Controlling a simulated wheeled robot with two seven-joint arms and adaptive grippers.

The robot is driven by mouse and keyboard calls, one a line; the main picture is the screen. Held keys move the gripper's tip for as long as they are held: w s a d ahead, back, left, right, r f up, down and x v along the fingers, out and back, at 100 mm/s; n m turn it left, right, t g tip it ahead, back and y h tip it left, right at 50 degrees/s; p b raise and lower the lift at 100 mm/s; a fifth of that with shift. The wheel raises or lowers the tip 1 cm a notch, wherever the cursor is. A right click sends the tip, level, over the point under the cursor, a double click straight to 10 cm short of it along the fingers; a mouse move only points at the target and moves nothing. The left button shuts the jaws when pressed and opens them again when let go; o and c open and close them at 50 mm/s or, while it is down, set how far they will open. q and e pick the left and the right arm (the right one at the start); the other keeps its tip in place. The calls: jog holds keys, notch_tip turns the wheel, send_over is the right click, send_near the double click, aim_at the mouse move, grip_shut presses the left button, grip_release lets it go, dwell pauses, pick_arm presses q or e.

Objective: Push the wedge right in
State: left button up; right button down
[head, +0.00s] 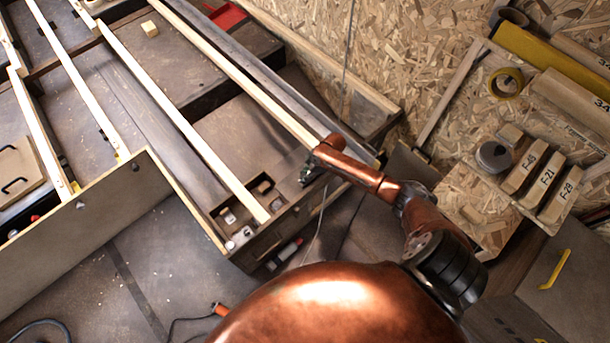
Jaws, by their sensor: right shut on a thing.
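My right arm reaches up and left from the lower right to the near end of the long wooden frame. My right gripper (308,174) is at the frame's right-hand corner, beside the end of a pale wooden strip (262,98). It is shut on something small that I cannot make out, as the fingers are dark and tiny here. I cannot pick out the wedge for certain. A small pale wood block (150,28) lies on the dark surface at the top, well away from the gripper. My left gripper is not in view.
A small compartment (262,190) and loose small items (230,216) sit at the frame's near end. A chipboard wall (400,40) stands behind.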

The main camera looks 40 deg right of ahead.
jog(key=d, duration=0.2)
jog(key=d+b, duration=0.1)
jog(key=d, duration=0.1)
jog(key=d+b, duration=0.1)
jog(key=d, duration=0.2)
jog(key=shift+w+f, duration=0.1)
jog(key=shift+w, duration=0.15)
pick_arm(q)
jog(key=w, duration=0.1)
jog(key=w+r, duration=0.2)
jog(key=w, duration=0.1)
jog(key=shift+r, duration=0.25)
pick_arm(e)
jog(key=shift+d, duration=0.3)
jog(key=c, duration=1.6)
grip_release()
jog(key=shift+a, duration=0.1)
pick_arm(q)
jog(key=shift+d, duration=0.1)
pick_arm(e)
jog(key=v, duration=1.2)
